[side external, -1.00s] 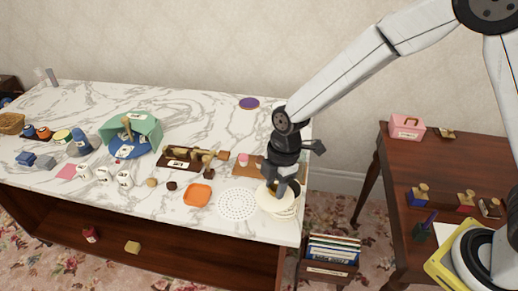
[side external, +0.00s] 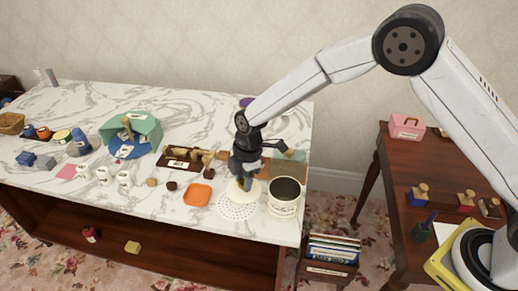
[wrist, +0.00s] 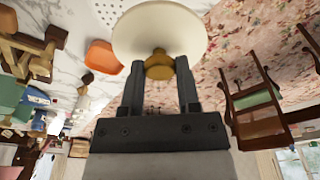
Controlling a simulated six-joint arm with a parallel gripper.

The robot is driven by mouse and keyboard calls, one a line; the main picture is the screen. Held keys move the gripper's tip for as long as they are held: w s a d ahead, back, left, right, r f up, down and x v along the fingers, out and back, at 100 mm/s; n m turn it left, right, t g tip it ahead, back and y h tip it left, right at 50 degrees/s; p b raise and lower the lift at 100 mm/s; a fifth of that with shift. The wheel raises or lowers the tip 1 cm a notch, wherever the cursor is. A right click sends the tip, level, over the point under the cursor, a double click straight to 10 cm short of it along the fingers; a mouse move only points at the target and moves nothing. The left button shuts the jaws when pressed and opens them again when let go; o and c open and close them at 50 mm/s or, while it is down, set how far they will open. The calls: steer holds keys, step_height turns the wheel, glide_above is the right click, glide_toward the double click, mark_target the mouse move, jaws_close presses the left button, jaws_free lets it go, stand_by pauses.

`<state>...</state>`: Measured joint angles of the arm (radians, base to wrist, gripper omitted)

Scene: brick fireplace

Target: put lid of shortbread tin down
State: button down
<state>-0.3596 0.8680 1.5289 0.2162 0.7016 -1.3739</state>
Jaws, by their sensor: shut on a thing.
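The shortbread tin (side external: 284,209) is a cream round tin with printing, standing open with a dark inside near the right front of the marble table. Its cream round lid (side external: 250,194) is over the white perforated round mat (side external: 238,213), left of the tin. My gripper (side external: 244,182) is shut on the lid's knob. In the wrist view, the fingers (wrist: 158,78) pinch the brass-coloured knob (wrist: 158,62) under the pale lid disc (wrist: 158,28). I cannot tell whether the lid touches the mat.
An orange square dish (side external: 198,194) lies left of the mat. A wooden rack (side external: 182,160) stands behind it, and a green holder (side external: 143,130) is farther left. The table's front edge is close to the mat. A crate of folders (side external: 330,255) stands beside the table.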

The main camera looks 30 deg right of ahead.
mark_target(233, 181)
steer(key=shift+w+a+f, duration=0.2)
steer(key=shift+w+f, duration=0.4)
steer(key=shift+f, duration=0.2)
steer(key=shift+w+a+f, duration=0.25)
steer(key=shift+w+f, duration=0.4)
steer(key=shift+f, duration=0.15)
steer(key=shift+w+a+f, duration=0.2)
steer(key=shift+w+f, duration=0.4)
steer(key=shift+f, duration=0.2)
steer(key=shift+w+f, duration=0.15)
steer(key=shift+f, duration=0.05)
steer(key=shift+w+a+f, duration=0.1)
steer(key=shift+f, duration=1.5)
steer(key=shift+f, duration=0.1)
steer(key=shift+c, duration=1.6)
jaws_free()
steer(key=shift+d+r, duration=0.3)
steer(key=shift+r, duration=1.7)
steer(key=shift+d+r, duration=0.3)
steer(key=shift+r, duration=1.75)
steer(key=shift+d+r, duration=0.3)
steer(key=shift+r, duration=1.7)
